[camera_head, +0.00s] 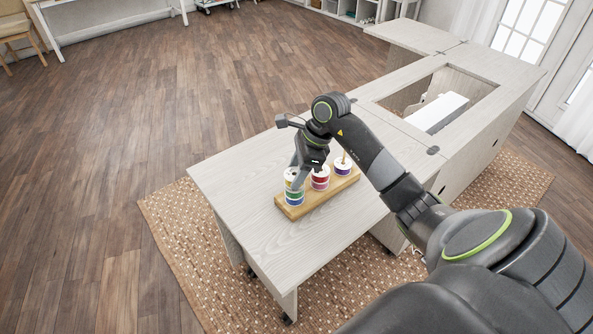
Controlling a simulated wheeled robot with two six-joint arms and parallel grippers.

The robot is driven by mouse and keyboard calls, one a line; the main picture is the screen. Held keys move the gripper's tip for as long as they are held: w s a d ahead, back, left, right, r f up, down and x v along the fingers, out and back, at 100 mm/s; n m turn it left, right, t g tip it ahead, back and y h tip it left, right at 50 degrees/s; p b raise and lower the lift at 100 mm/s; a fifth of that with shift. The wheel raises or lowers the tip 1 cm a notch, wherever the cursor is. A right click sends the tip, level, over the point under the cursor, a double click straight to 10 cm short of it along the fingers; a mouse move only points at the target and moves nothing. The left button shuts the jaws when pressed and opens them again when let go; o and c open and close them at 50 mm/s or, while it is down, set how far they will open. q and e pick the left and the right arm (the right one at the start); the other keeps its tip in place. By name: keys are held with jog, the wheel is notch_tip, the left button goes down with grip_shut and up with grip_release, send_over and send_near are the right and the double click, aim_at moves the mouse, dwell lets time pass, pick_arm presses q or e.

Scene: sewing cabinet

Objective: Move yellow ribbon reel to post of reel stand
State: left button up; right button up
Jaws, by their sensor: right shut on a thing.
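The wooden reel stand (318,197) lies on the pale table leaf. It bears three groups of reels in a row. The left stack shows a blue reel (294,201) and a green reel (294,193). The yellow ribbon reel (291,178) is at the top of this stack, partly hidden by my right gripper (297,178). My right gripper points down and is shut on it. I cannot tell whether the yellow reel touches the green one or is around the post, which is hidden. My left gripper is out of view.
Red reels (320,178) stand in the middle of the stand, and a white-topped purple reel (343,167) with a bare post tip is at its right. The sewing cabinet (480,130) has an open well with a white machine (437,112). The leaf's left part is clear.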

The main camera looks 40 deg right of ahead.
jog(key=o, duration=1)
jog(key=shift+r, duration=0.1)
jog(key=b+v, duration=0.2)
jog(key=v, duration=1.5)
jog(key=shift+s+r, duration=0.1)
